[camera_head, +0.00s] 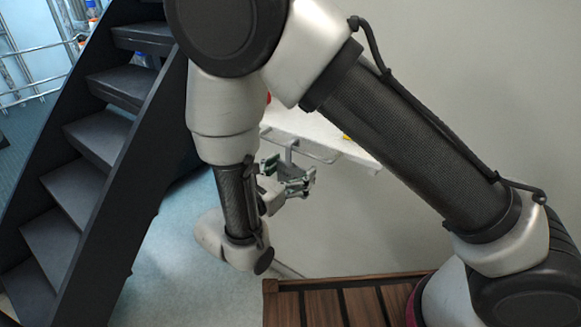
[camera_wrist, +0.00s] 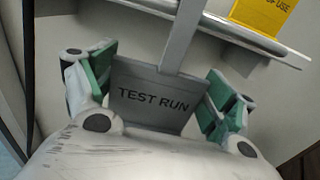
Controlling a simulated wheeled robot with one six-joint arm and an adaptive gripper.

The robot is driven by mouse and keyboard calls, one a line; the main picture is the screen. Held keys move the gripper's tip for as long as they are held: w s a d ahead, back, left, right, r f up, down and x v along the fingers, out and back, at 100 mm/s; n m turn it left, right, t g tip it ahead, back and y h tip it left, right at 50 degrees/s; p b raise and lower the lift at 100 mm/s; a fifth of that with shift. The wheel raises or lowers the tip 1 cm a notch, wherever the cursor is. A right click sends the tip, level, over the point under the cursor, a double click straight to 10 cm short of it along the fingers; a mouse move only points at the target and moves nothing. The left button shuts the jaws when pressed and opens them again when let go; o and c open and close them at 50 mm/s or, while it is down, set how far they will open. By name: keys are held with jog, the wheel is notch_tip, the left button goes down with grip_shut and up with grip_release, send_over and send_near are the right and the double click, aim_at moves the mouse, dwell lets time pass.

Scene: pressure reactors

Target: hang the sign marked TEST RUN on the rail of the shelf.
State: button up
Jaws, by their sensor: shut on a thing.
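The sign marked TEST RUN (camera_wrist: 152,99) is a dark grey plate with a long grey hanger strap running up from it. My gripper (camera_wrist: 160,80) has its green-padded fingers on the plate's left and right edges and is shut on it. In the head view my gripper (camera_head: 288,183) is just below the white shelf (camera_head: 318,133), with the hanger reaching up to the thin rail (camera_head: 322,157). In the wrist view the strap crosses the rail (camera_wrist: 235,32) and its top is out of frame. I cannot tell whether its hook is over the rail.
A yellow sign (camera_wrist: 264,14), its wording partly cut off, is at the shelf to the right of the strap. Dark stairs (camera_head: 95,150) stand at the left. A brown slatted wooden surface (camera_head: 335,302) lies below right. Pale floor (camera_head: 180,245) is open between them.

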jog(key=shift+f, duration=0.2)
jog(key=o, duration=1)
jog(key=shift+c, duration=0.2)
jog(key=v, duration=1.2)
